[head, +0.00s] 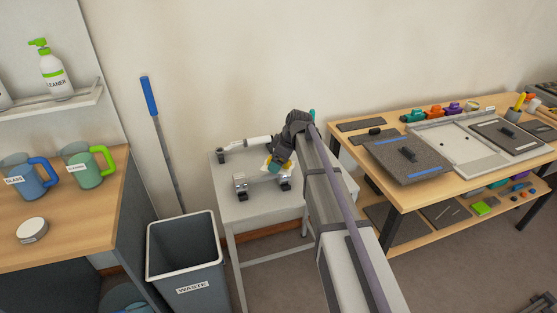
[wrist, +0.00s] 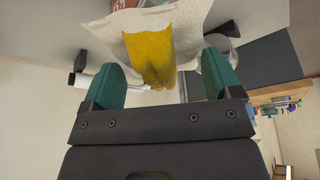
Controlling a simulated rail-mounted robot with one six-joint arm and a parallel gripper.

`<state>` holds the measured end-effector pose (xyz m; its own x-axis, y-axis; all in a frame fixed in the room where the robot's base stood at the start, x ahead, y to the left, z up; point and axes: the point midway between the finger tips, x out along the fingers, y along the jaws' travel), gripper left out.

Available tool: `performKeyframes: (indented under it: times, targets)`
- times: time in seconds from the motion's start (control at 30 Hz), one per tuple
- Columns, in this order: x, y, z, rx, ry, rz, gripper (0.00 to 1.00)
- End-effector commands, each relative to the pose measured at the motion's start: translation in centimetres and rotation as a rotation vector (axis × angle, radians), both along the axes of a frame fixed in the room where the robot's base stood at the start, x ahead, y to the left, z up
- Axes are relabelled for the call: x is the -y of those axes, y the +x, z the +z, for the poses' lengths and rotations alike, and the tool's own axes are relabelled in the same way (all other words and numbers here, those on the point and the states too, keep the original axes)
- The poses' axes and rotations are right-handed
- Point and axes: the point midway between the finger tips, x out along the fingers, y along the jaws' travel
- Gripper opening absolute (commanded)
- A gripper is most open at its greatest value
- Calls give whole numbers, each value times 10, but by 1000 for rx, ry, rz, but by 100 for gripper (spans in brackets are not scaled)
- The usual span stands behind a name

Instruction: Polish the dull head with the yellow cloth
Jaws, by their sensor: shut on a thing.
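My gripper (head: 278,166) is over the small grey table, pointing down, shut on the yellow cloth. In the wrist view the cloth (wrist: 155,45) is bunched between the teal fingers of my gripper (wrist: 160,72), with a whitish sheet-like part spreading around it. In the head view only a little of the cloth (head: 268,161) shows beside the fingers. Just below is a shiny grey metal piece (head: 241,184) lying across dark supports, partly covered by my gripper; I cannot tell if they touch. A white cylinder (head: 257,142) rests on supports behind it. I cannot tell which is the dull head.
The small grey table (head: 236,212) has bare room at its front. A waste bin (head: 183,250) stands at its left, with a blue-handled pole (head: 150,97) behind. A wooden bench (head: 350,140) with trays and tiles is close on the right. Mugs stand on the left counter (head: 80,215).

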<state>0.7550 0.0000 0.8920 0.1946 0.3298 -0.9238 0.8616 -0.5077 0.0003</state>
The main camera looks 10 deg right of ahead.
Motion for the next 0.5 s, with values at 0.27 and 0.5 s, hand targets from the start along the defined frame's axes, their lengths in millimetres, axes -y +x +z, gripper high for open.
performKeyframes:
  times: [0.27,0.5]
  targets:
    - [16,2,1,0,0,-1,61]
    - [33,4,1,0,0,0,61]
